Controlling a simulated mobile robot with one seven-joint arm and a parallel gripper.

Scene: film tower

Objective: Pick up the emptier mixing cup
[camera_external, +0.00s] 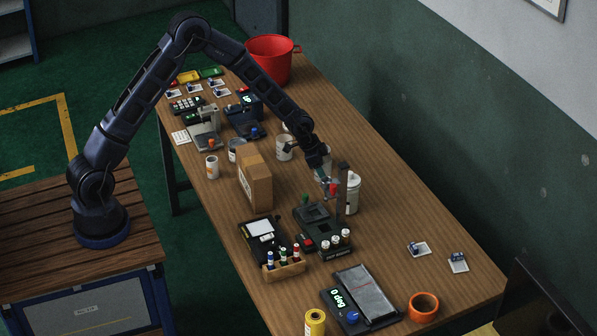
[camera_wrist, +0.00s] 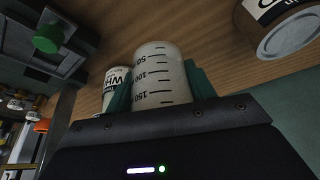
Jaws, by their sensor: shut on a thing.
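My gripper (camera_external: 326,180) is low over the table, between the cardboard box and the white bottle. In the wrist view its green fingers stand on both sides of a pale mixing cup (camera_wrist: 160,72) with black marks reading 50, 100 and 150. The gripper is shut on this cup. Its contents and fill level cannot be made out, and in the external view the arm mostly hides it. Another white cup (camera_external: 284,148) stands on the table to the left of my gripper; its contents cannot be told.
A white bottle (camera_external: 353,193) stands close right of my gripper. A dark device (camera_external: 318,228) with a post is just in front, and a cardboard box (camera_external: 255,178) is to the left. In the wrist view, a labelled white container (camera_wrist: 112,88) is close behind the left finger.

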